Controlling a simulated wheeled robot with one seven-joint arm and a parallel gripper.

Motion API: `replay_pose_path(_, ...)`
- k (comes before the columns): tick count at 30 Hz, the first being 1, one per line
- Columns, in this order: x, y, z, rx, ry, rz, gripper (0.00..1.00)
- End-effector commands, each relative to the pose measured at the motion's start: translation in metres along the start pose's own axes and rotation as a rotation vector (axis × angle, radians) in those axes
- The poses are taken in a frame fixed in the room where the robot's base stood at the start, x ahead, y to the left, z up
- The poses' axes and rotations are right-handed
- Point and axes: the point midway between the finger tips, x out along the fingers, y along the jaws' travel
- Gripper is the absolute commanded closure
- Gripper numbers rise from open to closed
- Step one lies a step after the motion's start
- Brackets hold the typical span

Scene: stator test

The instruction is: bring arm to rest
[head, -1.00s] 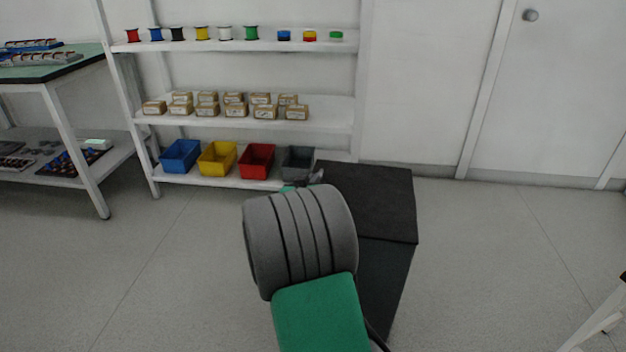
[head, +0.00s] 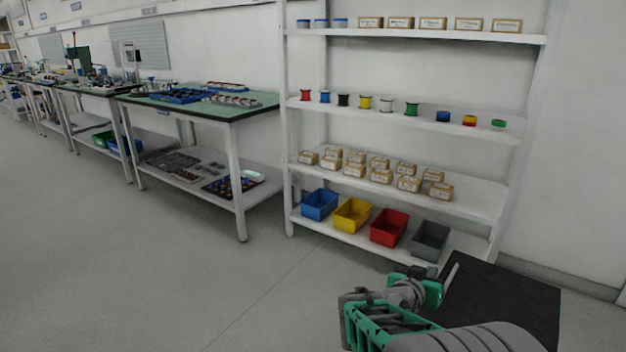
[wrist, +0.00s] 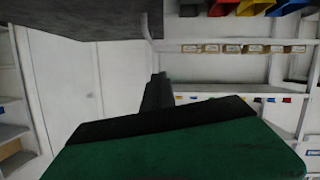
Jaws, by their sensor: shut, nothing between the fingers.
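My gripper (wrist: 158,84) shows in the wrist view as a narrow dark shape beyond a black edge and a broad green housing. Its fingers are together and hold nothing. It is clear of the shelf. In the head view, grey and green parts of my arm are folded low at the bottom right, in front of the shelf unit. I cannot make out the fingertips there.
A white shelf unit (head: 410,123) holds spools, small boxes and blue, yellow, red (head: 389,228) and grey bins. Green-topped workbenches (head: 262,104) line the wall at left. A dark mat-like surface (head: 520,300) lies at right. The floor at left is clear.

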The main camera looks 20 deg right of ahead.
Motion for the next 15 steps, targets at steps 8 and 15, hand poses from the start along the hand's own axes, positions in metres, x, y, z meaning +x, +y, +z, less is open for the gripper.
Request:
replay_pose_path(8,-0.133,-0.044,-0.098,-0.064,-0.371,-0.29,1.0)
replay_pose_path(15,-0.301,-0.059,-0.158,-0.33,-0.662,-0.639,1.0)
